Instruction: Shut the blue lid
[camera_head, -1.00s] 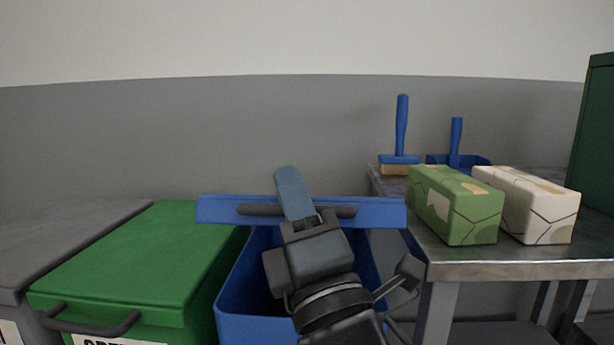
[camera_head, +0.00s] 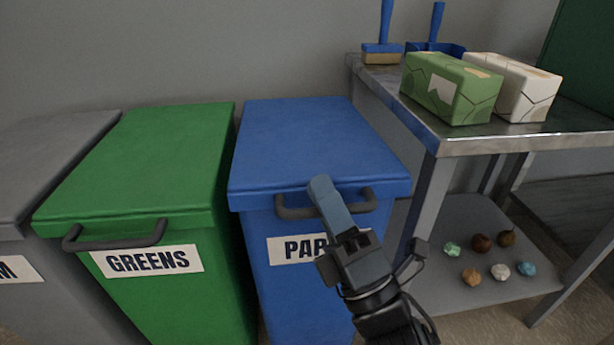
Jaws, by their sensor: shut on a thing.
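The blue lid (camera_head: 311,145) lies flat on top of the blue bin (camera_head: 301,285), with no gap that I can see. The bin has a white label that is partly hidden by my arm. A dark handle (camera_head: 292,212) runs along the lid's front edge. My gripper (camera_head: 325,190) is at the middle of this handle, shut on it. The gripper covers the handle's middle part.
A green bin (camera_head: 147,172) marked GREENS stands close on the left, with a grey bin (camera_head: 57,160) beyond it. A metal table (camera_head: 490,139) stands on the right, holding a green carton (camera_head: 450,90) and a white carton (camera_head: 513,85). Several small crumpled balls lie on its lower shelf.

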